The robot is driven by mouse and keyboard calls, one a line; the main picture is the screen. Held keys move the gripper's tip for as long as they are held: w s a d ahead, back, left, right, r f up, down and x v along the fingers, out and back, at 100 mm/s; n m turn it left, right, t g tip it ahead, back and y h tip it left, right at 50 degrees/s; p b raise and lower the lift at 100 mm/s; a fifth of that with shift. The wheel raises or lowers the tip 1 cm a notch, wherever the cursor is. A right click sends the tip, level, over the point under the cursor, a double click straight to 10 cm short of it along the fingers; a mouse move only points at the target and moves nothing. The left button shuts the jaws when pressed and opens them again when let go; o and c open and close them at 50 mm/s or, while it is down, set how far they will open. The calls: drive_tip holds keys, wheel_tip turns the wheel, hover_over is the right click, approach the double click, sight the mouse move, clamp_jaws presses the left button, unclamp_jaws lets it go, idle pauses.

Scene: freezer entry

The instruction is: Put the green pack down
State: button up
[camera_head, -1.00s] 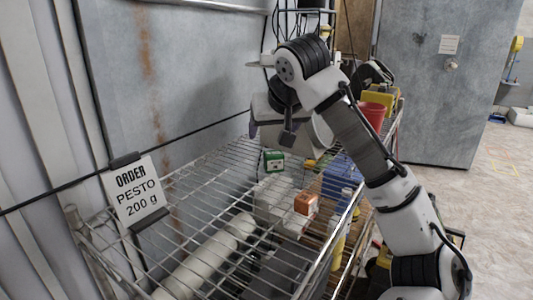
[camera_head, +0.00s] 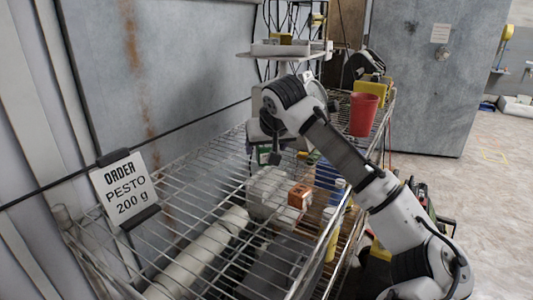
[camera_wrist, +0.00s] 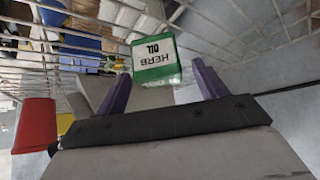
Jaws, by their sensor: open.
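The green pack (camera_head: 263,155) with a white label stands on the wire shelf (camera_head: 190,190), partly hidden behind my gripper in the head view.
A sign reading "ORDER PESTO 200 g" (camera_head: 126,190) hangs at the left. An orange-brown box (camera_head: 299,196) and pale boxes (camera_head: 268,190) show in the rack area near the pack. A red cup (camera_head: 363,114) stands behind to the right.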

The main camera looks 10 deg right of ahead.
drive_tip(key=shift+x, duration=1.15)
drive_tip(key=c, duration=1.2)
